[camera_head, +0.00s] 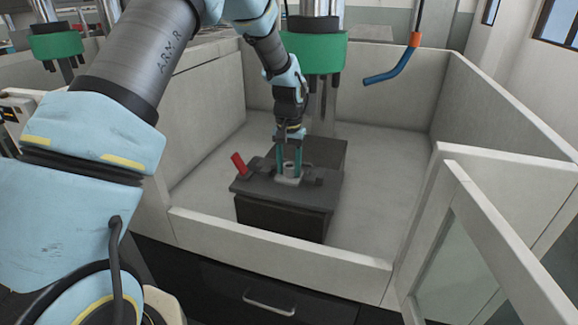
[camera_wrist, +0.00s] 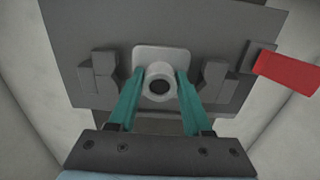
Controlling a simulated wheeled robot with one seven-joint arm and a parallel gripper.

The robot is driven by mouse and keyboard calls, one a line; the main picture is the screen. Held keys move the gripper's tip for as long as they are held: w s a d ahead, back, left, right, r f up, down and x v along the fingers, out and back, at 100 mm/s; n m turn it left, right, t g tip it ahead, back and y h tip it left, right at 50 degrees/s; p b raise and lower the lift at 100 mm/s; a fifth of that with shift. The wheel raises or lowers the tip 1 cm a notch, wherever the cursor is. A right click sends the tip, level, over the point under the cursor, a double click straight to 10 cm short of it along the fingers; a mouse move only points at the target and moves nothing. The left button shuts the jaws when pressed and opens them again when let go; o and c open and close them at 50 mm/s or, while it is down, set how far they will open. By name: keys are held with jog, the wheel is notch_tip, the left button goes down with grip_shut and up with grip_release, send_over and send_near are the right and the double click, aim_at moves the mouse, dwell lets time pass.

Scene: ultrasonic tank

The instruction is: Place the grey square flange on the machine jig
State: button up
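The grey square flange (camera_wrist: 160,54) has a pale square plate with rounded corners and a round hollow boss. In the wrist view it lies over the dark top of the machine jig (camera_wrist: 205,30), between two dark clamp blocks. My gripper (camera_wrist: 160,78) points down with one teal finger on each side of the boss, and both fingers appear to press against it. In the head view the flange (camera_head: 289,171) is small between the fingers, over the jig (camera_head: 325,160). The underside of the plate is hidden, so I cannot tell whether it is fully seated.
A red handle (camera_head: 238,164) sticks up at the jig's left edge; it is at the right in the wrist view (camera_wrist: 288,72). Pale tank walls (camera_head: 275,245) surround the jig. A green-collared machine head (camera_head: 318,52) and a blue hose (camera_head: 388,75) hang above. The tank floor at right is clear.

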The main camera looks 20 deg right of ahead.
aim_at(289, 167)
jog(key=o, duration=0.4)
notch_tip(289, 167, up, 12)
jog(key=shift+r+b, duration=0.15)
jog(key=shift+b, duration=1.1)
jog(key=a+n, duration=0.4)
jog(key=a, duration=1.8)
jog(key=s+a+f+n, duration=0.1)
jog(key=s+a, duration=0.2)
jog(key=a, duration=0.2)
jog(key=s+a+f+n+t, duration=0.1)
jog(key=s+a, duration=0.3)
jog(key=s+a+f+n, duration=0.1)
jog(key=s+a, duration=0.3)
jog(key=a, duration=0.1)
jog(key=shift+a+f+t, duration=0.25)
jog(key=shift+a+t, duration=0.05)
jog(key=shift+a, duration=0.05)
